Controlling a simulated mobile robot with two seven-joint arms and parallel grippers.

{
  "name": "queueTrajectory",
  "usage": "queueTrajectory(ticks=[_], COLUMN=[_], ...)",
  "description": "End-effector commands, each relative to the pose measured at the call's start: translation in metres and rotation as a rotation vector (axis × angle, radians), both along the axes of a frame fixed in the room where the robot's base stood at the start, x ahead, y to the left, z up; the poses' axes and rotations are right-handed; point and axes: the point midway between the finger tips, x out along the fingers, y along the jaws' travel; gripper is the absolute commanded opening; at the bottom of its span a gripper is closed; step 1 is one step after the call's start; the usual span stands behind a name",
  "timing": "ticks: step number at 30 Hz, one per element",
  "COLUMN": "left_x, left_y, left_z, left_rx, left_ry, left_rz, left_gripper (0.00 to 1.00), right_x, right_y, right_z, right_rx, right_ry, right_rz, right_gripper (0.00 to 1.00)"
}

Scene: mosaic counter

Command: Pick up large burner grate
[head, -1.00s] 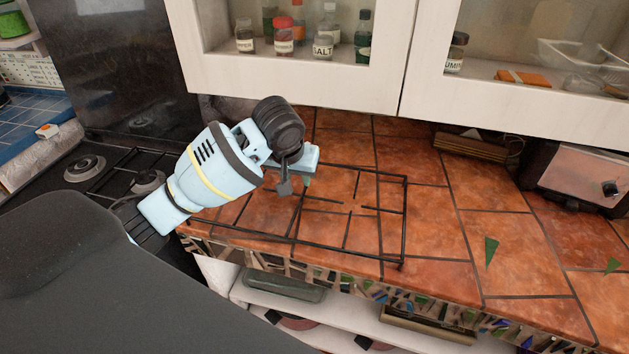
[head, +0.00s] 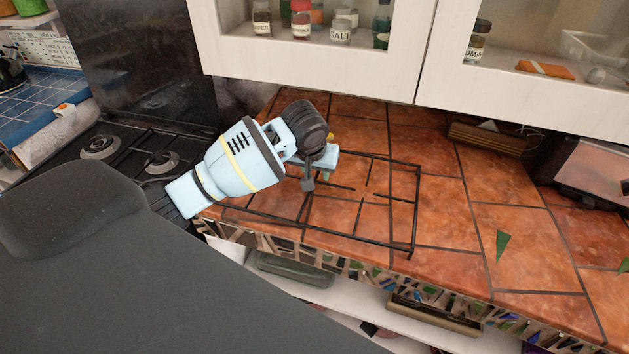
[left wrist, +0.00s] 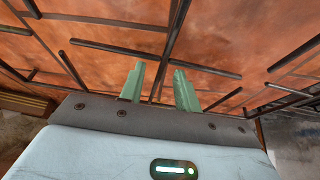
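The large burner grate (head: 415,215) is a black rectangular wire frame with short inner bars. It lies on the orange tiled counter in the head view. My left gripper (head: 325,177) is over the grate's back left part, pointing down. In the left wrist view its two green fingers (left wrist: 159,78) are apart, with a dark bar of the grate (left wrist: 172,35) running in line with the gap between them. I cannot tell whether the fingers reach down around the bar or stay above it. My right gripper is not in view.
A black stove (head: 125,150) with round burners is at the left. White glass-front cabinets (head: 315,58) hang over the back of the counter (head: 470,245). A wooden object (head: 487,138) and a toaster-like box (head: 595,172) stand at the back right. Green shards lie on the right tiles.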

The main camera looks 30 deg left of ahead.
Motion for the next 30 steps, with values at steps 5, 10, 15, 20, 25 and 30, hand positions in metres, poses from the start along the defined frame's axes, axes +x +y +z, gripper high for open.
queueTrajectory(ticks=[5,10,15,20,25,30], left_x=[0.0054,0.0059,0.0058,0.0057,0.0057,0.0056], left_y=[0.0019,0.0018,0.0019,0.002,0.002,0.002], left_z=[-0.0132,-0.015,-0.0149,-0.0148,-0.0147,-0.0146], left_rx=[0.0,0.001,0.0,0.0,0.0,0.0], left_ry=[0.0,-0.001,-0.001,-0.001,-0.001,-0.001], left_rz=[0.0,-0.001,0.0,0.0,0.0,0.0], left_gripper=[0.33,0.33,0.21,0.0,0.0,0.0], right_x=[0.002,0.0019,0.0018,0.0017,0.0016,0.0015], right_y=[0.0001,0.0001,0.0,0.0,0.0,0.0], right_z=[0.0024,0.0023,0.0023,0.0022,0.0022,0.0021], right_rx=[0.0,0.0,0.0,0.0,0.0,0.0], right_ry=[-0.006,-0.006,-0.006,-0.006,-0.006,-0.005], right_rz=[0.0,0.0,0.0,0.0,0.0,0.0], right_gripper=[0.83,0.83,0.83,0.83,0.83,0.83])
